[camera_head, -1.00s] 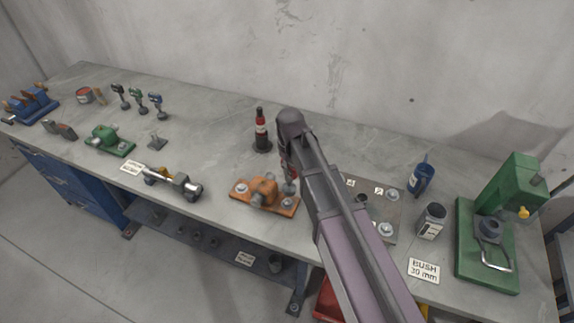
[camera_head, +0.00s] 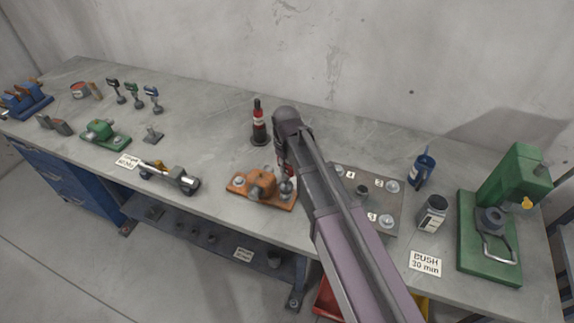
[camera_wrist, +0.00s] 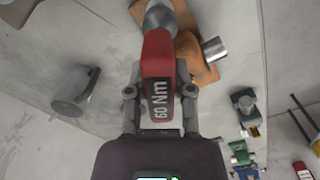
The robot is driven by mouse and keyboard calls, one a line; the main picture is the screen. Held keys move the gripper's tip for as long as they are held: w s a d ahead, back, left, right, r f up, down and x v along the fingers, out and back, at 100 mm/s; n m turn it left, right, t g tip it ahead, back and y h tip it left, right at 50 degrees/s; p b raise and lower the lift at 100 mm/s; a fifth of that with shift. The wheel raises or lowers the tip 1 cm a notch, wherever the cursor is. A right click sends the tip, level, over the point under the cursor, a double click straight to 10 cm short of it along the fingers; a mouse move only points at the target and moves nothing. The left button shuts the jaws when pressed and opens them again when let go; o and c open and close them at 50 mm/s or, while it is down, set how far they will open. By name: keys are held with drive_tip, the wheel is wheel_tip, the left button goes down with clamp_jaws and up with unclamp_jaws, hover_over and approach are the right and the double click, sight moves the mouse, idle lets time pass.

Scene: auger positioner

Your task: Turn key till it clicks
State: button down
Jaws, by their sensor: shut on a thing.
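A red key (camera_wrist: 158,60) marked "60 Nm" is in my gripper (camera_wrist: 160,100), which is shut on it in the wrist view. The key's grey socket end (camera_wrist: 159,16) points at the orange bearing block. In the head view my gripper (camera_head: 284,163) is mostly hidden by my arm. The socket (camera_head: 286,187) stands at the right end of the orange block (camera_head: 262,184), over its right bolt, which it hides. I cannot tell whether it is fully seated. The left bolt (camera_head: 239,181) is bare.
A grey plate (camera_head: 390,208) with bolts lies right of my arm; a green press (camera_head: 500,215) is farther right. The bench left of the block holds a shaft assembly (camera_head: 170,178).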

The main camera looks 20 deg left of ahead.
drive_tip(key=shift+f+b, duration=1.15)
drive_tip(key=shift+f, duration=0.25)
drive_tip(key=shift+f+b, duration=0.8)
drive_tip(key=shift+b, duration=0.05)
idle(1.2)
drive_tip(key=c, duration=1.2)
unclamp_jaws()
clamp_jaws()
